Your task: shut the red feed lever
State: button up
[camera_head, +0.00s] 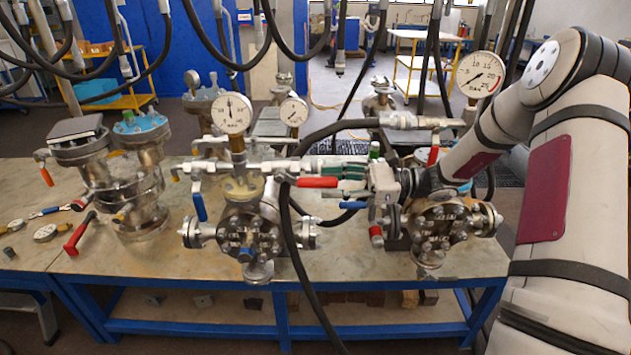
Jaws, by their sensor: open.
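A red lever (317,182) lies roughly level, pointing right from a silver valve fitting above the middle flanged vessel (238,238). My gripper (326,180) comes in from the right with its fingers pointing left. Its jaws are open, with the outer end of the red lever at the fingertips. I cannot tell whether the fingers touch the lever or how far it sits between them. A second red lever (433,156) stands upright on the fitting above the right vessel (437,228), behind my wrist.
Blue levers (199,206) and (353,205) sit close by. A black hose (287,240) hangs in front of the bench beside the middle vessel. Pressure gauges (231,114) and (481,75) rise above the fittings. The left vessel (128,200) and a loose red-handled valve (80,235) occupy the left bench.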

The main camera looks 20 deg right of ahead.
aim_at(297, 183)
jog(key=shift+x, duration=2.1)
grip_shut()
